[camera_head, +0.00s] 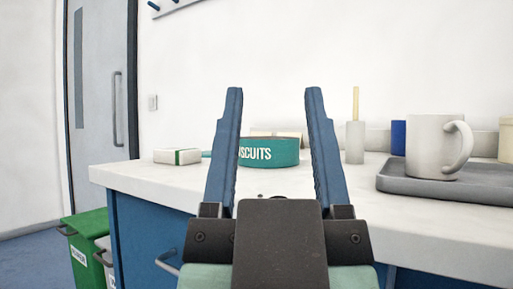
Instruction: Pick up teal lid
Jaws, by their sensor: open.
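My gripper (274,92) is open, with its two blue fingers pointing up and away and nothing between their tips. A round teal tin (270,153) with white lettering ending in "SCUITS" stands on the counter beyond the fingers. It appears between them, its left end hidden by the left finger. A thin, flat teal edge (206,154) shows just left of the left finger. It may be the teal lid, but most of it is hidden. I cannot tell whether the tin has a lid on it.
The pale counter (140,177) has a white-and-green box (177,156) at left. A cream holder (355,143), a blue cylinder (398,138), and a grey tray (470,190) with a mug (425,150) stand at right. A green bin (88,234) is on the floor.

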